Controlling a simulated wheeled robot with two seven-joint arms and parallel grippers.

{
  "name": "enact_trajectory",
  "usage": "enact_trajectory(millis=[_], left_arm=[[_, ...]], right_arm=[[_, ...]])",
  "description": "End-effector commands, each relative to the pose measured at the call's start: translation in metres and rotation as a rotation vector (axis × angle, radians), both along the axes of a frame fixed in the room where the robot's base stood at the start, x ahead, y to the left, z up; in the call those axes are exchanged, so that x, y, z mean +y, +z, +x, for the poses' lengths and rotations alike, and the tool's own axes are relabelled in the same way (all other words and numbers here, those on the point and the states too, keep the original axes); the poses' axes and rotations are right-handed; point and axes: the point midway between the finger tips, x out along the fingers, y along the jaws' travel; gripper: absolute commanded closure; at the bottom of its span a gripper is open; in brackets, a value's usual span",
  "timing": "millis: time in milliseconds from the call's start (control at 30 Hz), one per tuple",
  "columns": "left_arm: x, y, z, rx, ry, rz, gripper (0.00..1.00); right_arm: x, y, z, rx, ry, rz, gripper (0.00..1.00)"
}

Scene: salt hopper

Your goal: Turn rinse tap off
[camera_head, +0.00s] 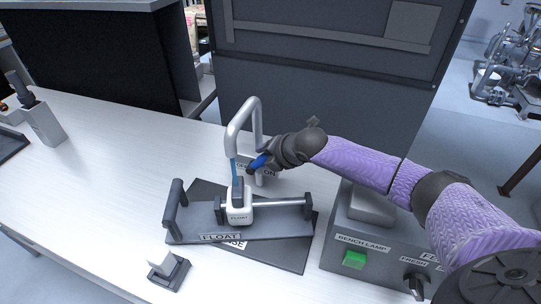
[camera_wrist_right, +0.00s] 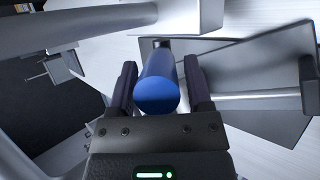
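The rinse tap (camera_head: 240,118) is a grey gooseneck pipe on the white bench, with a blue stream of water (camera_head: 233,172) falling from its spout. A label by its base reads ON. Its blue lever handle (camera_head: 259,161) sticks out to the left of my right gripper (camera_head: 264,160) in the head view. In the right wrist view the blue handle (camera_wrist_right: 157,88) lies between the two dark fingers (camera_wrist_right: 160,75). The fingers stand apart, with a thin gap seeming to show on each side of the handle. My left gripper is out of view.
A grey box labelled BENCH LAMP (camera_head: 340,262) with a green button is at right. A small switch block (camera_head: 168,272) sits in front.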

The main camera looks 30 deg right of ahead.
Motion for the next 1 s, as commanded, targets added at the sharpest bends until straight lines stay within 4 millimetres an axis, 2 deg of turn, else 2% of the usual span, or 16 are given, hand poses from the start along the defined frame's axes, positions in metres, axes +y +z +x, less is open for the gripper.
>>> enact_trajectory(millis=[33,200,267,300,1000], left_arm=[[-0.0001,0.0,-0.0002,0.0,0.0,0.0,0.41],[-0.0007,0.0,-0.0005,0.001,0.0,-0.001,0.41],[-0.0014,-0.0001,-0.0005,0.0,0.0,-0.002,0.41],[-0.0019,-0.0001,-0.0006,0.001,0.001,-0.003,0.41],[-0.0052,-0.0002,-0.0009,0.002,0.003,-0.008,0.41]], right_arm=[[-0.0001,0.0,-0.0001,0.0,0.0,0.0,0.48],[-0.0001,-0.0001,-0.0002,0.0,0.0,0.0,0.84],[-0.0001,-0.0001,-0.0002,0.0,0.0,0.0,0.97],[-0.0001,-0.0001,-0.0002,0.0,0.0,0.0,1.0],[-0.0002,-0.0003,-0.0005,0.002,-0.001,0.0,1.0]])
